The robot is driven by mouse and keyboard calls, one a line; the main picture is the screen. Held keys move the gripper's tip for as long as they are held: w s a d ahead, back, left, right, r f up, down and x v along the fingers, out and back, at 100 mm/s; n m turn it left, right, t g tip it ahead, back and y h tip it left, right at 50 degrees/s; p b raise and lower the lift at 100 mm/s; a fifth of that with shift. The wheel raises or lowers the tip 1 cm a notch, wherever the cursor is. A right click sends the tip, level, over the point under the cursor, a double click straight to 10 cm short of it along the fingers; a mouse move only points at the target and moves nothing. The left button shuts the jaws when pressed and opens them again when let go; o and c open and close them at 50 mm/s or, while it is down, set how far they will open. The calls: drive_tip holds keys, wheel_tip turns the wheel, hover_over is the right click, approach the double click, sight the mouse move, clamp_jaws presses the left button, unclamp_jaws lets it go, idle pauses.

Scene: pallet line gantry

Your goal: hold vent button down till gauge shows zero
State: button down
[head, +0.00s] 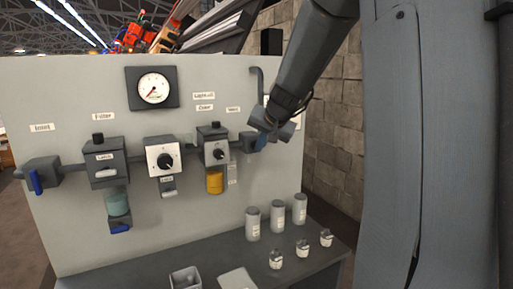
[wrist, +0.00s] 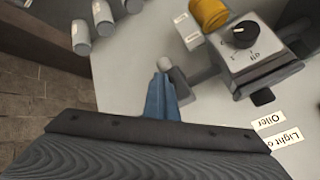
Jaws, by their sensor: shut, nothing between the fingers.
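The gauge (head: 153,88) is a white dial in a dark square housing high on the grey panel. A red mark shows on its lower part, but the reading is too small to tell. My gripper (head: 262,142) is at the right end of the pipe row, its blue fingers shut and empty. In the wrist view the shut fingers (wrist: 161,78) point at a pale grey round knob (wrist: 165,64) at the pipe end, which may be the vent button. Whether they touch or press it cannot be told. In the head view my gripper hides it.
Left of my gripper are an oiler with a yellow bowl (head: 215,182), a regulator (head: 164,155), a filter (head: 106,162) and an inlet valve with a blue lever (head: 36,182). Several grey canisters (head: 253,223) and small bottles (head: 276,259) stand on the shelf below.

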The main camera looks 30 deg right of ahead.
drive_tip(key=shift+s, duration=0.1)
drive_tip(key=shift+s+b, duration=0.5)
drive_tip(key=shift+s, duration=0.35)
drive_tip(key=s+b, duration=0.2)
drive_tip(key=s, duration=0.3)
drive_tip(key=shift+d, duration=0.1)
idle(0.4)
drive_tip(key=s+a+f+n+g, duration=0.3)
drive_tip(key=s+a+f+n, duration=0.1)
drive_tip(key=s+a+f, duration=0.4)
drive_tip(key=s+a+f+n+g, duration=0.4)
drive_tip(key=s+a+f, duration=0.5)
drive_tip(key=f, duration=0.7)
drive_tip(key=s, duration=0.3)
drive_tip(key=shift+s+a+f+y, duration=0.15)
drive_tip(key=shift+s+f+y, duration=0.15)
drive_tip(key=shift+s, duration=0.05)
